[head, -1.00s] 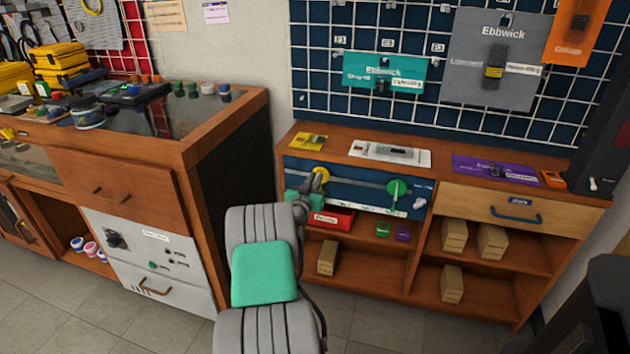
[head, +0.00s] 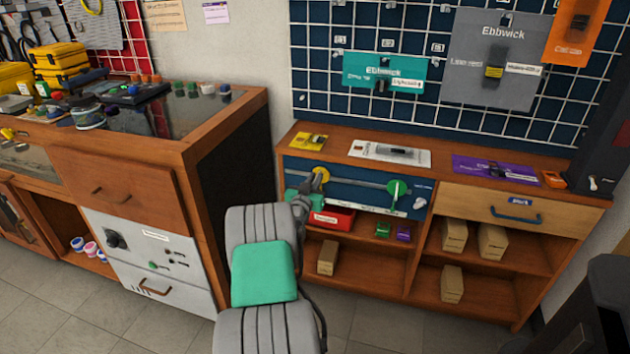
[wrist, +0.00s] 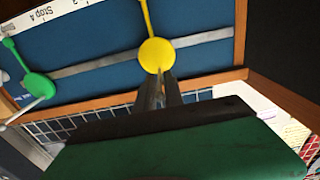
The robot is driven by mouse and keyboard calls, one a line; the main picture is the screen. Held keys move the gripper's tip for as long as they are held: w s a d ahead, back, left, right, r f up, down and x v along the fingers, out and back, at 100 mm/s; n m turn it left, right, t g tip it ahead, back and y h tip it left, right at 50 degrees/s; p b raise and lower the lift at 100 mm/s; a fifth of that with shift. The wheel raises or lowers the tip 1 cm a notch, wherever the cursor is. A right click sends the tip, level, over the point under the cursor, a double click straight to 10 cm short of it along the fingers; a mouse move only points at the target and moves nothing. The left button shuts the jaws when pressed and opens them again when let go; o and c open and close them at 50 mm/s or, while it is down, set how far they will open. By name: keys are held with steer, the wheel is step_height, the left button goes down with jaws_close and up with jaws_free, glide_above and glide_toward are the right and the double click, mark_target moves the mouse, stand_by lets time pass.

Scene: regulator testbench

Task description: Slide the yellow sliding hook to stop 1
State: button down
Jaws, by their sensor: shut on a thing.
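The yellow sliding hook (wrist: 156,54) has a round disc on a grey rail (wrist: 105,67) across a blue panel, with a thin yellow stem. My gripper (wrist: 158,82) is shut on the hook at the disc's edge. In the head view the yellow hook (head: 323,173) is at the left part of the rail, partly hidden by my gripper (head: 315,184). In the wrist view a white strip (wrist: 42,17) reads "Stop 4" near the green hook; a stop 1 label is not readable.
A green sliding hook (head: 398,189) is on the same rail, to the right in the head view; it also shows in the wrist view (wrist: 39,87). A red bin (head: 333,217) sits under the panel. A wooden cabinet (head: 230,150) stands to the left.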

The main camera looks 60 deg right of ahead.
steer(key=shift+w+f, duration=0.1)
steer(key=w+a+b, duration=0.1)
steer(key=w+b, duration=0.5)
steer(key=w, duration=0.2)
steer(key=shift+w+a, duration=0.25)
steer(key=shift+w, duration=0.05)
steer(key=c, duration=1.4)
jaws_free()
steer(key=shift+w, duration=0.15)
steer(key=shift+c, duration=0.2)
steer(key=s+a+p, duration=0.1)
steer(key=a, duration=0.6)
steer(key=shift+s+a, duration=0.2)
steer(key=shift+a, duration=0.15)
